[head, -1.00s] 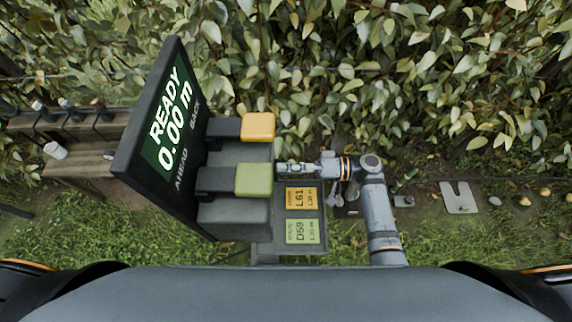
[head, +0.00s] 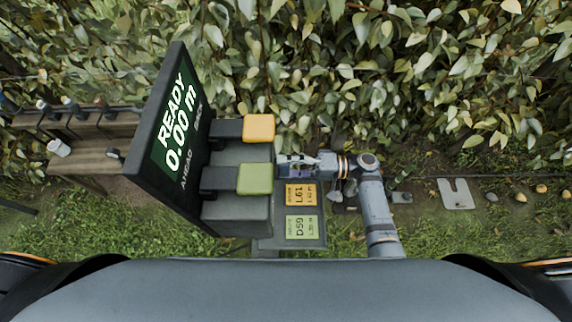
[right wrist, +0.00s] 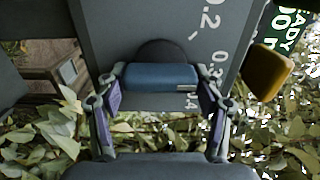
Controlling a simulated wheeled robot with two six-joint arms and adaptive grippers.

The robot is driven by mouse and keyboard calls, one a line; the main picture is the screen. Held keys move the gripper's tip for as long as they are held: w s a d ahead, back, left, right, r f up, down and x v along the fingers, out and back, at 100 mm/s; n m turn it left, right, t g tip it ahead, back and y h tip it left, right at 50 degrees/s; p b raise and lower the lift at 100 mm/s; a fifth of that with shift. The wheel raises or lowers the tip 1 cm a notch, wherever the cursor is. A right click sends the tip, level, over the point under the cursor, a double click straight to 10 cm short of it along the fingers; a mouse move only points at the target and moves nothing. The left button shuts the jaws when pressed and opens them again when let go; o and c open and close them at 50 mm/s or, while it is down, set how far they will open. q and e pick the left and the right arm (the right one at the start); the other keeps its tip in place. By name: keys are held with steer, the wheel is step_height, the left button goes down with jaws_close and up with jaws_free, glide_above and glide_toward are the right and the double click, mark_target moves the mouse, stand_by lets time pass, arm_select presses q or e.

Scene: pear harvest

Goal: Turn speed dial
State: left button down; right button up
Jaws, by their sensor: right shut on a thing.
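The speed dial (right wrist: 157,77) is a blue-grey bar knob with a small pale mark, on a dark round base against a grey panel with white numbers (right wrist: 208,20), including 0.2. My right gripper (right wrist: 158,98) has its two fingers on either side of the knob's ends and is shut on it. In the head view my right gripper (head: 287,161) reaches in from the right to the console's side, where the dial is hidden. The tilted screen (head: 172,125) reads READY 0.00 m. My left gripper is not in view.
A yellow pad (head: 259,128) and a green pad (head: 255,179) stick out beside the screen. Orange and green labels (head: 302,227) lie below my right gripper. Dense foliage (head: 420,60) fills the back. A bench (head: 90,160) with a white cup (head: 59,148) stands left.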

steer(key=o, duration=1.2)
steer(key=shift+c, duration=0.2)
steer(key=d, duration=1.2)
